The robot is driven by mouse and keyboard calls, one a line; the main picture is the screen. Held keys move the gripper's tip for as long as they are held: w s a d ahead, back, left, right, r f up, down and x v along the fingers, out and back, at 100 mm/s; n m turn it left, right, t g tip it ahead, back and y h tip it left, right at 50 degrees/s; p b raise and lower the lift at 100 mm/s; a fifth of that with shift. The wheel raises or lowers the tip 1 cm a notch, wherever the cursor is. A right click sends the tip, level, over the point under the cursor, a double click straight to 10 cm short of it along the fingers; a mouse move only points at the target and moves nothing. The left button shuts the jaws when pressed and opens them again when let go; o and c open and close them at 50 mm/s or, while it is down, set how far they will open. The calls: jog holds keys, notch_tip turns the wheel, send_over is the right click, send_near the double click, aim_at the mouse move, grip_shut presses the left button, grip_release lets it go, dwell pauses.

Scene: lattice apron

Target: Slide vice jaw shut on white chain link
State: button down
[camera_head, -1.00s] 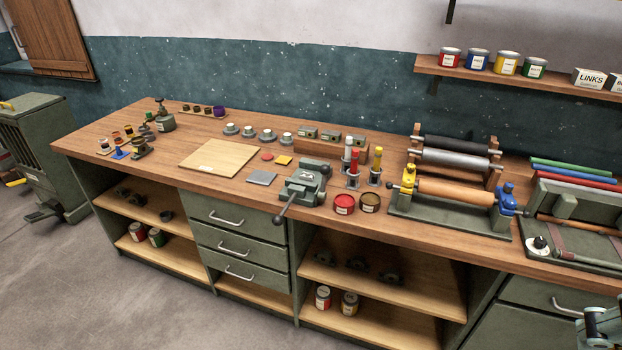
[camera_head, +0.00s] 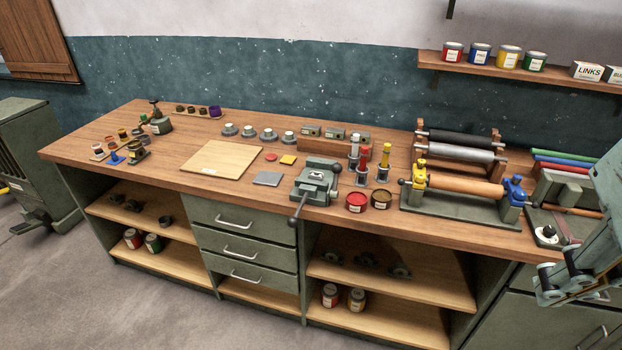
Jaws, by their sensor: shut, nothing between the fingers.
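A grey-green vice (camera_head: 318,182) stands at the front edge of the wooden workbench, with its handle bar hanging over the edge. A small pale spot (camera_head: 316,174) shows at the vice's top, near the jaws. It is too small to tell whether it is the white chain link or how wide the jaw gap is. My gripper (camera_head: 548,284) is at the lower right, partly in view, in front of the bench and well to the right of the vice. It is shut and empty, and touches nothing that I can see.
Red (camera_head: 357,201) and dark-topped (camera_head: 381,199) tins stand right of the vice, with upright coloured posts (camera_head: 384,163) behind. A roller machine (camera_head: 460,190) stands between vice and gripper. A pale board (camera_head: 222,158) and a grey plate (camera_head: 267,178) lie left.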

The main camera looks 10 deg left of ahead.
jog(key=w+d+n+h+p, duration=0.3)
jog(key=w+n, duration=0.6)
jog(key=w, duration=2)
jog(key=w+a+f+n+t, duration=0.1)
jog(key=w+a+f+n, duration=0.2)
jog(key=w+a, duration=0.25)
jog(key=w+a+f+n+t, duration=0.1)
jog(key=a+f+n, duration=0.4)
jog(key=a, duration=0.5)
jog(key=a+f+n, duration=0.4)
jog(key=a+f, duration=0.1)
jog(key=a, duration=0.5)
jog(key=s+a+f+n, duration=0.3)
jog(key=a+f, duration=0.1)
jog(key=a, duration=0.3)
jog(key=s+a+f+n+t, duration=0.1)
jog(key=s+a+f+n, duration=0.2)
jog(key=a, duration=0.5)
jog(key=s+a+f+n+y+p, duration=0.1)
jog(key=s+a+f+n, duration=0.3)
jog(key=a, duration=0.4)
jog(key=shift+s+a+f+n+t, duration=0.25)
jog(key=shift+s+f+n+t, duration=0.15)
jog(key=shift+n, duration=0.3)
